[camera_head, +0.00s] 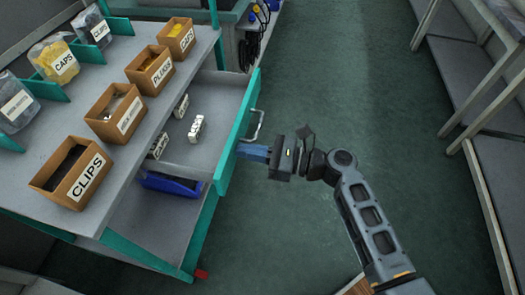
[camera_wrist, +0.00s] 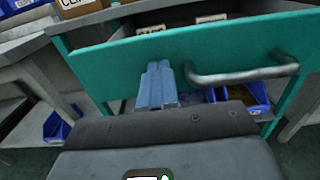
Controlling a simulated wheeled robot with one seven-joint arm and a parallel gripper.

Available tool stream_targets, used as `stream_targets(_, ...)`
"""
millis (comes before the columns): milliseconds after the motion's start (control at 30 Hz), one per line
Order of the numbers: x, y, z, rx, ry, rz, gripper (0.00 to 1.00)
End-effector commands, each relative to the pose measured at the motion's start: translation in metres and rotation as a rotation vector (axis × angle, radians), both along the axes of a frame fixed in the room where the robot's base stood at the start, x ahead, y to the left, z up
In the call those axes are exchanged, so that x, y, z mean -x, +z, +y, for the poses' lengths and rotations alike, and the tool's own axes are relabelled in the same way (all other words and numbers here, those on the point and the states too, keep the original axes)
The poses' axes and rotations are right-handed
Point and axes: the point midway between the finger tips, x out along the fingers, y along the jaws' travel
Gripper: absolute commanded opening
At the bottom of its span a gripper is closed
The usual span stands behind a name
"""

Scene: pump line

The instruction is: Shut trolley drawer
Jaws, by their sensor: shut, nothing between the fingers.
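The trolley drawer (camera_head: 205,117) is grey inside with a teal front and stands pulled out from the trolley in the head view. Its teal front (camera_wrist: 130,62) spans the wrist view, with a metal bar handle (camera_wrist: 240,76) right of the fingers. My gripper (camera_head: 243,150) is shut and empty, its blue fingers pointing at the outer face of the front, beside the handle. The fingers also show in the wrist view (camera_wrist: 156,84). I cannot tell whether the fingertips touch the front. Small labelled items, one a white piece (camera_head: 197,128), lie in the drawer.
The trolley top (camera_head: 135,75) holds several labelled cardboard boxes, with a CLIPS box (camera_head: 72,172) nearest, and bags behind teal dividers. A blue bin (camera_head: 170,184) sits on the shelf below the drawer. Green floor (camera_head: 330,75) is clear to the right, up to a grey bench (camera_head: 495,150).

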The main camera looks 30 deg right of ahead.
Motion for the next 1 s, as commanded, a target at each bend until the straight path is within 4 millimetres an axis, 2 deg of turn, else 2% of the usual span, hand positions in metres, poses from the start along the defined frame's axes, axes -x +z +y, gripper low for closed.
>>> stream_targets(300, -0.057, 0.000, 0.058, 0.002, 0.006, -0.002, 0.00)
stream_targets(600, -0.103, -0.001, 0.105, 0.001, 0.004, -0.002, 0.00)
stream_targets(800, -0.121, -0.001, 0.122, 0.001, 0.002, -0.001, 0.00)
stream_targets(1000, -0.130, 0.000, 0.130, 0.001, 0.002, -0.001, 0.00)
